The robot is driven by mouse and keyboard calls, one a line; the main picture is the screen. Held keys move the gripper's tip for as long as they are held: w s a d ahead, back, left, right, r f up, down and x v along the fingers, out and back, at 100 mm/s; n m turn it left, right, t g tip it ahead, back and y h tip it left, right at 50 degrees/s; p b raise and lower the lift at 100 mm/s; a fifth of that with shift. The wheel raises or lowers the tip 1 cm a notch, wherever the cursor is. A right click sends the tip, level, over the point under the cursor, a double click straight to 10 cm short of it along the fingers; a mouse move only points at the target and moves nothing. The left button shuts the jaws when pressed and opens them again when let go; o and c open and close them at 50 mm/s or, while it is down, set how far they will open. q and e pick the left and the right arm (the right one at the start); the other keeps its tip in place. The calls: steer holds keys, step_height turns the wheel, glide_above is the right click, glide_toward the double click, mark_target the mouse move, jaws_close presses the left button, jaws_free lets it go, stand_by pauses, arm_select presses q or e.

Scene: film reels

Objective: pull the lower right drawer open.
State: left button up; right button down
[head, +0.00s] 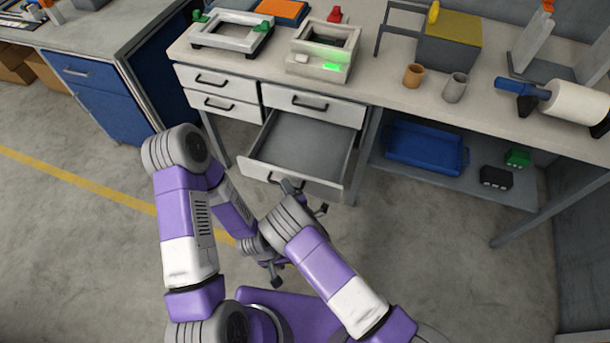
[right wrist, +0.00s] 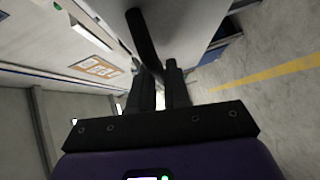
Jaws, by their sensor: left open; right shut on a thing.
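The lower right drawer (head: 303,146) stands pulled well out of the white cabinet, and its grey inside is empty in the head view. My right gripper (head: 305,192) is at the middle of the drawer's front and partly hides the dark handle. In the right wrist view the dark bar handle (right wrist: 143,38) runs down between the fingers of my right gripper (right wrist: 161,82), which is shut on it. My left gripper (head: 274,272) is open and empty, low over the floor in front of the drawer and apart from it.
The upper right drawer (head: 315,106) and the two left drawers (head: 217,92) are shut. A blue tray (head: 424,146) sits on the lower shelf to the right. A table leg (head: 365,155) stands just right of the open drawer. The floor in front is clear.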

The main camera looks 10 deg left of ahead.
steer(key=shift+s, duration=0.4)
steer(key=c, duration=1.2)
jaws_free()
steer(key=shift+o, duration=0.2)
steer(key=p+v, duration=0.2)
steer(key=v, duration=0.5)
steer(key=shift+s, duration=0.25)
steer(key=shift+d, duration=0.15)
